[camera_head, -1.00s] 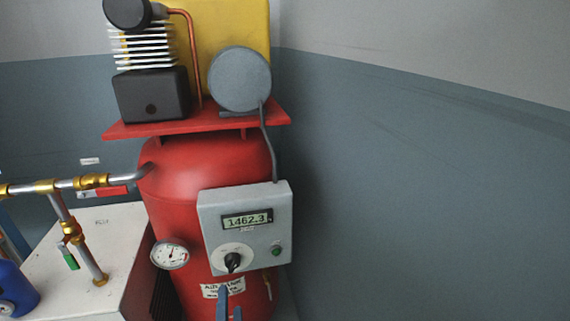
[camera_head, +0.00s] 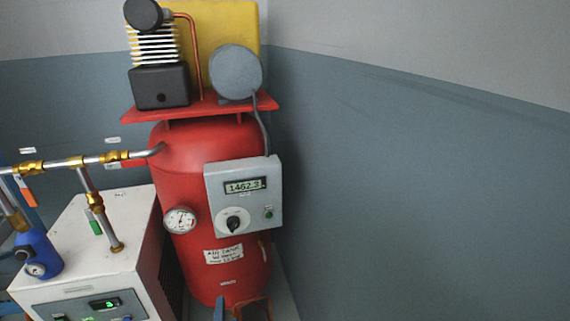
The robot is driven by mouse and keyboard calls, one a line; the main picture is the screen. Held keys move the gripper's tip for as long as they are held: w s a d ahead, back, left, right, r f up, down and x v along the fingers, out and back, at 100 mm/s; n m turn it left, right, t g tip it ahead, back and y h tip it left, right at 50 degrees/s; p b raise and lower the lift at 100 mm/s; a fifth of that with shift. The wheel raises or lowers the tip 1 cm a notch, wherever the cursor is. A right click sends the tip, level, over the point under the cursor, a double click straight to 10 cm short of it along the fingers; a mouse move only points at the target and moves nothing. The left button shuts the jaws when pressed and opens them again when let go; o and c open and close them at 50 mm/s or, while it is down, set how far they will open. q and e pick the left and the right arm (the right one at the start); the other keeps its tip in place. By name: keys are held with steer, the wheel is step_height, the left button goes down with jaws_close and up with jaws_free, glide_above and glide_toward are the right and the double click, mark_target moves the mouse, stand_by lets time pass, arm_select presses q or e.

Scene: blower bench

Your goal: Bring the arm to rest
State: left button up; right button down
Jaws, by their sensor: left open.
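My left gripper (camera_head: 228,312) shows only by its blue-grey fingertips at the bottom edge of the head view. It is open, with nothing seen between the fingers. It is below the paper label (camera_head: 223,254) on the red tank (camera_head: 190,265), well under the grey control box (camera_head: 270,190). The box has a display reading 1462.3, a black knob (camera_head: 234,224) and a green button (camera_head: 268,212). The rest of my left arm is out of frame. My right gripper is not in view.
A white cabinet (camera_head: 125,240) with pipes, a green-handled valve (camera_head: 93,222) and a blue canister (camera_head: 40,250) stands at left. A round gauge (camera_head: 180,219) sits on the tank's left. The compressor (camera_head: 160,87) is above. Bare wall (camera_head: 430,190) fills the right.

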arm_select(q)
steer(key=s+a+f+n+g+h+p, duration=0.15)
steer(key=s+f+g, duration=0.25)
steer(key=f, duration=0.5)
steer(key=s+a+f+g+p, duration=0.1)
steer(key=s+f+g+p, duration=0.25)
steer(key=f, duration=0.45)
steer(key=s+a+f+n+g+p, duration=0.1)
steer(key=s+f+n+g, duration=0.1)
steer(key=s, duration=0.6)
steer(key=s+a+f+n+g+h+p, duration=0.1)
steer(key=s+a+f+n+g, duration=0.1)
steer(key=s, duration=0.6)
steer(key=s+a+f+n+g+p, duration=0.1)
steer(key=s+f+n, duration=0.3)
steer(key=s, duration=0.4)
steer(key=shift+a+f+n+g+h+p, duration=0.4)
steer(key=shift+f+g+p, duration=0.15)
steer(key=shift+f+g, duration=0.25)
